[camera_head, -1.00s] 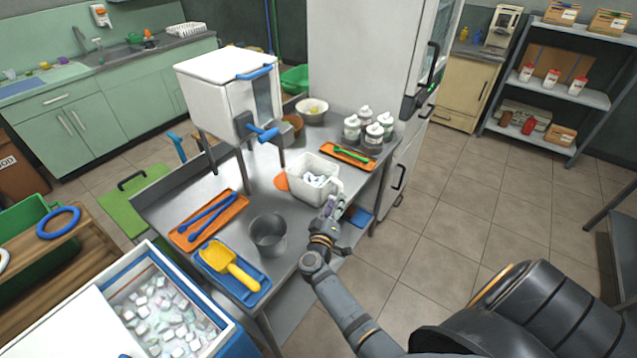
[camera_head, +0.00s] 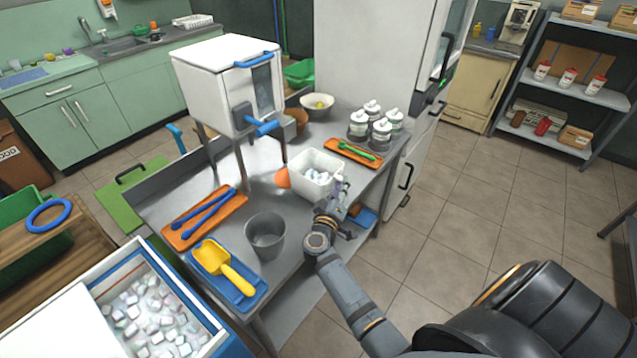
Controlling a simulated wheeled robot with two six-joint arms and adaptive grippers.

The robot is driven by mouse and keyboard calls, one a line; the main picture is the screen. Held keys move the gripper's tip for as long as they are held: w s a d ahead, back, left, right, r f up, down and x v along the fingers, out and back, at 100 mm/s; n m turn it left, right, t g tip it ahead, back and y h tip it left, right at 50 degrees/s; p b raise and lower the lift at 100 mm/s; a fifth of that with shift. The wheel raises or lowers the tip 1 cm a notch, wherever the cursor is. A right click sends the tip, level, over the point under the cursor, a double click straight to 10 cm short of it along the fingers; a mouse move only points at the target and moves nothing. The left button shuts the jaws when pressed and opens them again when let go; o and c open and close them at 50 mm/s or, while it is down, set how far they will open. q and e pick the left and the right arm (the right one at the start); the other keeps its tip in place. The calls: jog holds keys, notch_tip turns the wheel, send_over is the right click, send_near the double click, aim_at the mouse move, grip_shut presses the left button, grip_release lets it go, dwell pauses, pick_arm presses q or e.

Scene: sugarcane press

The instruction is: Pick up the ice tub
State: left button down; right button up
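The ice tub is a white, open-topped rectangular tub (camera_head: 303,180) with pale ice pieces inside, at the right edge of the steel table in the head view. My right gripper (camera_head: 339,194) is at the tub's near right side, its fingers close to or touching the wall. Whether they grip the tub or its handle is too small to tell. The tub looks upright and appears to rest on the table; its near right side is partly hidden by the gripper. My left gripper is not in view.
On the steel table (camera_head: 225,262) stand a metal cup (camera_head: 265,236), an orange tray with blue tongs (camera_head: 204,220), a yellow scoop (camera_head: 222,266), several shakers (camera_head: 372,126) and a white press (camera_head: 225,85). An ice chest (camera_head: 150,325) is at the lower left. Floor at right is clear.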

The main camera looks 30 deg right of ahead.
jog(key=shift+d+f, duration=0.1)
jog(key=shift+f, duration=0.05)
grip_shut()
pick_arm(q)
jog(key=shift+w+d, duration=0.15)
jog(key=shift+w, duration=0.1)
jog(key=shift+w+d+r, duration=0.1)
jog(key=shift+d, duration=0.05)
